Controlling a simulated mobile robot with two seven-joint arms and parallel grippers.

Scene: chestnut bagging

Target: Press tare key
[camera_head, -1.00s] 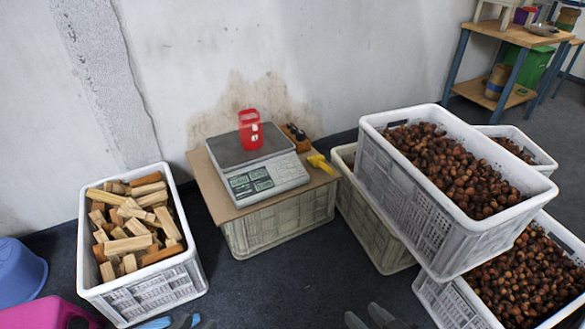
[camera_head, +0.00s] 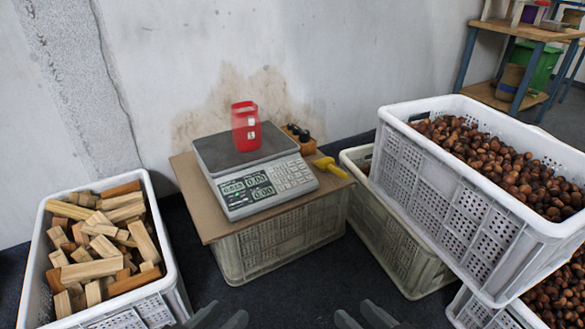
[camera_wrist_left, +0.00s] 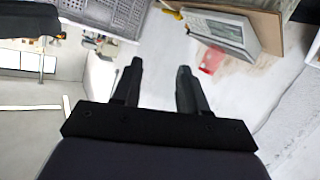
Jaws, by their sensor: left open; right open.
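A grey-white scale (camera_head: 262,184) stands on a brown board laid over an upturned crate; its lit display and its keypad (camera_head: 287,176) face me. The tare key cannot be singled out at this size. A red container (camera_head: 246,126) stands on the scale's metal plate. My left gripper (camera_head: 222,318) and my right gripper (camera_head: 364,316) show at the bottom edge, both open and empty, well short of the scale. The left wrist view shows my left gripper's spread fingers (camera_wrist_left: 158,75), with the scale (camera_wrist_left: 220,28) and red container (camera_wrist_left: 211,60) beyond them.
A crate of wood blocks (camera_head: 164,226) stands at left. Crates of chestnuts are stacked at right, the top one (camera_head: 440,171) high. A yellow-handled tool (camera_head: 331,167) lies on the board's right edge. Dark floor before the scale is clear.

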